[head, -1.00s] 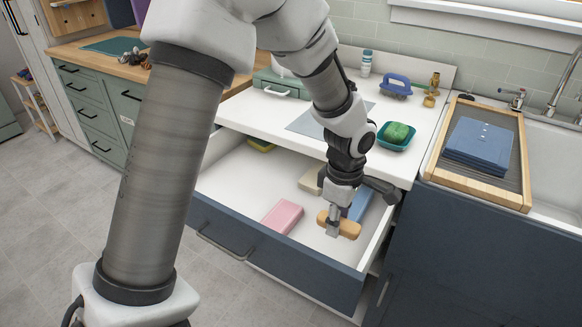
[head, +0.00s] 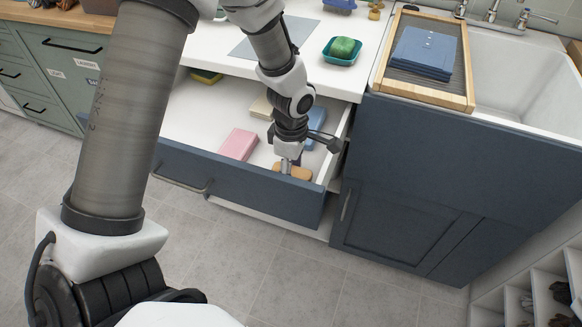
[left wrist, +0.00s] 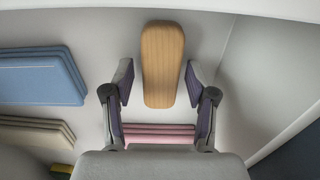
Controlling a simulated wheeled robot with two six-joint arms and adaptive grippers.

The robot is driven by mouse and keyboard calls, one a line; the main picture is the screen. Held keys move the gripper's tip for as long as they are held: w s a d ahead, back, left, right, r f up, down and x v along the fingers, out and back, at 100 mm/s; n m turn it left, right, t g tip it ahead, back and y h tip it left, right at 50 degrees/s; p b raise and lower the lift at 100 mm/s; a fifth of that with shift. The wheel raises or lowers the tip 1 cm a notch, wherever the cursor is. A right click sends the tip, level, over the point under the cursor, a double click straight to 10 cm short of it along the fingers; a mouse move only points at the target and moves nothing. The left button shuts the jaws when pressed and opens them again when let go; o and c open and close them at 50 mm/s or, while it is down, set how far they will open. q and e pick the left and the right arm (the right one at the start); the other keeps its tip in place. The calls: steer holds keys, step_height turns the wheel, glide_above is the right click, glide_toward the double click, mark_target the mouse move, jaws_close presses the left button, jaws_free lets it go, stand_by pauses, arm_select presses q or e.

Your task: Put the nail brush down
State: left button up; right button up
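The nail brush, a wooden block with rounded ends (head: 300,173), is inside the open drawer (head: 250,184), near its front right corner. My left gripper (head: 288,163) is low in the drawer at the brush. In the left wrist view the brush (left wrist: 162,62) lies between the spread fingers (left wrist: 160,85), with a gap on each side, so the gripper is open. The brush seems to rest on the drawer floor; its underside is hidden. My right gripper is not in view.
The drawer also holds a pink towel (head: 239,145), a blue towel (head: 315,127), a beige towel (head: 262,106) and something yellow (head: 206,77). On the counter stands a teal dish (head: 342,52) with a green item. A wooden-framed rack with blue cloth (head: 424,54) is at the sink.

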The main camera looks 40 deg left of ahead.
arm_select(q)
steer(key=shift+r, duration=0.1)
steer(key=shift+r+p, duration=0.3)
step_height(320, 180, up, 12)
steer(key=p, duration=0.1)
steer(key=shift+f, duration=0.15)
